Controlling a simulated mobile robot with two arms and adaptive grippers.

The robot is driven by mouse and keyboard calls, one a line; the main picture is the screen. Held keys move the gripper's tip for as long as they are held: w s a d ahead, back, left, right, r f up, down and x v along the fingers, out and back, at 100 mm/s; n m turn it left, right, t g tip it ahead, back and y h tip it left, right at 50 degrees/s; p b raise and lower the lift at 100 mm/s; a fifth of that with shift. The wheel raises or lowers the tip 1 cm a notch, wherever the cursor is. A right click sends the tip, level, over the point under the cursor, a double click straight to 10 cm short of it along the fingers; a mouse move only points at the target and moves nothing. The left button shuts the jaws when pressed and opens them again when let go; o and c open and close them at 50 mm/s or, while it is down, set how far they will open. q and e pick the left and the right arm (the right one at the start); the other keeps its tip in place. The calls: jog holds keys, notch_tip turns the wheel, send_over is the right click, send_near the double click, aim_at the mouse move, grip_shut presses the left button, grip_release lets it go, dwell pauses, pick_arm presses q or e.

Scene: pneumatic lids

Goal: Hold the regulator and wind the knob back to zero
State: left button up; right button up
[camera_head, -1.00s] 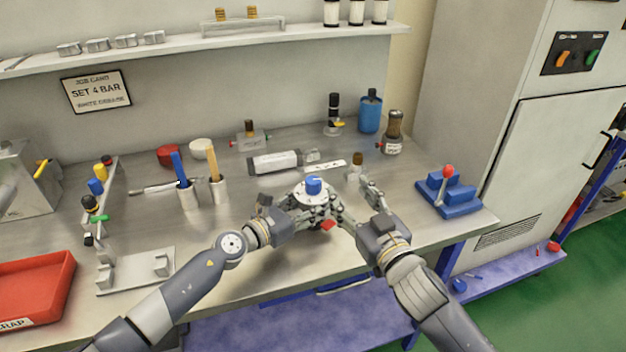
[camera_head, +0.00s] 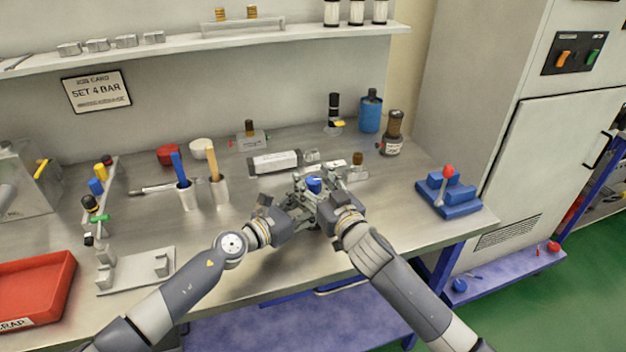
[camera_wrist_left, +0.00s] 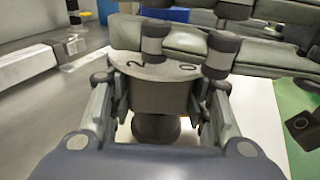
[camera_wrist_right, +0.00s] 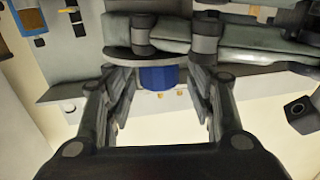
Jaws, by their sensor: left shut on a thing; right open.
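The regulator has a round grey body with a numbered dial face, seen in the left wrist view (camera_wrist_left: 157,90), where a 2 and a 0 show. Its blue knob (camera_head: 314,184) stands on top and also shows in the right wrist view (camera_wrist_right: 158,78). My left gripper (camera_head: 302,208) is shut on the regulator body from the left. My right gripper (camera_head: 324,201) is open, close to the knob on its right side, with the knob between its fingers in its wrist view. Contact with the knob cannot be told. The fingers hide most of the body and dial.
A white-labelled cylinder (camera_head: 275,162) lies behind the regulator, and a small brass-topped fitting (camera_head: 357,168) stands just right of it. A blue fixture with a red-knobbed lever (camera_head: 448,193) sits at the right. A red scrap tray (camera_head: 35,285) is at the left.

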jog(key=shift+w+a, duration=0.15)
jog(key=shift+w, duration=0.1)
jog(key=c, duration=1.1)
